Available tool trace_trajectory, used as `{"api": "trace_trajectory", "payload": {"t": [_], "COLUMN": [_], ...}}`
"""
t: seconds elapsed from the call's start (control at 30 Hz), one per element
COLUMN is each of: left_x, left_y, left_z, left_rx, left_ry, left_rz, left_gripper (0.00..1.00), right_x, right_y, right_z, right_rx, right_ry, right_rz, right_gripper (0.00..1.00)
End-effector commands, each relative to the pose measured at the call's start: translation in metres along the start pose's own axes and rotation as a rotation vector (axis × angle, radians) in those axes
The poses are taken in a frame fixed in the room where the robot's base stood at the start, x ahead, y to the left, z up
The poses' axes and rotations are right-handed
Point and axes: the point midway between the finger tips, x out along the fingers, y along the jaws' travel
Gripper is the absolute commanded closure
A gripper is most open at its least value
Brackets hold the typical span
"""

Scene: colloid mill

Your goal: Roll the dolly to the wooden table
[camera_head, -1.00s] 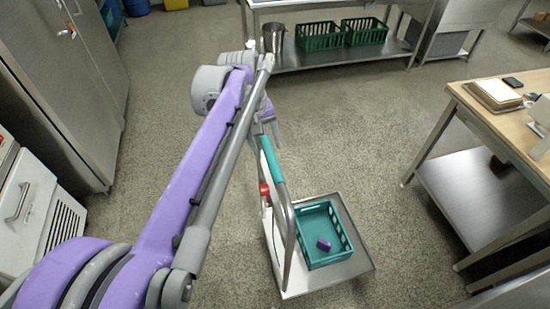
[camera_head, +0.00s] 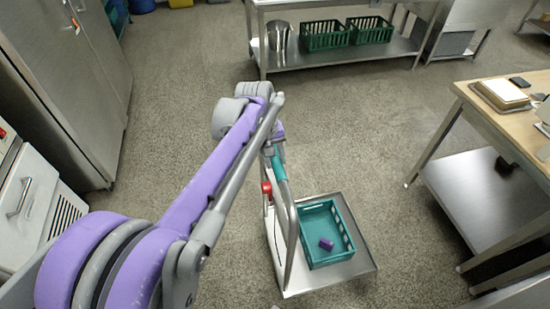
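The dolly (camera_head: 346,276) is a flat steel platform cart with an upright tube handle (camera_head: 280,168) that has a teal grip and a red part on its left side. A teal crate (camera_head: 345,238) with a small purple block (camera_head: 326,244) inside stands on the platform. My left gripper (camera_head: 276,152) is at the upper end of the handle and overlaps the grip; its fingers are mostly hidden by my arm, so its closure is unclear. The wooden table (camera_head: 520,122) is at the right, apart from the dolly. My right gripper is out of view.
The wooden table has steel legs and a lower shelf (camera_head: 480,190). Open floor lies between it and the dolly. A steel bench (camera_head: 345,58) with green crates stands at the back. Grey cabinets (camera_head: 70,90) line the left.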

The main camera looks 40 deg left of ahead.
Motion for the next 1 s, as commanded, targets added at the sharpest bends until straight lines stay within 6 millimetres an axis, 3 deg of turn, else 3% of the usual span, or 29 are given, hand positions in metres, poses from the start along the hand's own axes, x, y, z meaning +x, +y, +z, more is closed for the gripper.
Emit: {"api": "trace_trajectory", "payload": {"t": [0.03, 0.2, 1.0], "left_x": [-0.0001, -0.0002, -0.0003], "left_y": [0.0, 0.0, 0.0], "left_z": [0.0001, 0.0001, 0.0001], "left_rx": [0.0, 0.0, 0.0], "left_ry": [0.0, 0.0, 0.0], "left_rz": [0.0, 0.0, 0.0], "left_gripper": [0.71, 1.0, 1.0], "right_x": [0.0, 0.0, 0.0], "right_y": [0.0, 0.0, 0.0], "right_z": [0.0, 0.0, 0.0], "right_rx": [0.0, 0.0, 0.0], "right_ry": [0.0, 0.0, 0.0], "right_rz": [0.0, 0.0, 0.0], "right_gripper": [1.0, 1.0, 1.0]}}
